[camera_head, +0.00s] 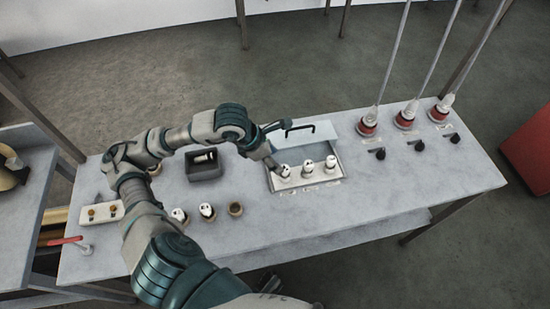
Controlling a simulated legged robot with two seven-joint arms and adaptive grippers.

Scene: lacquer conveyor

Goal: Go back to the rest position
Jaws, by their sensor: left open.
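My left arm comes in from the bottom, bends at the left and reaches right across the table. Its gripper (278,145) is open at the left edge of the metal box (272,183). One finger is close to the leftmost of three white pieces (308,169) standing in the box's front part. Whether it touches that piece I cannot tell. The box's lid (312,131), with a black handle, stands open at the back. My right gripper is not in view.
Small cups (236,209), some with white pieces, stand in front. Red-based fixtures (367,126) with rods and black knobs (419,145) stand at the right. The right front is clear.

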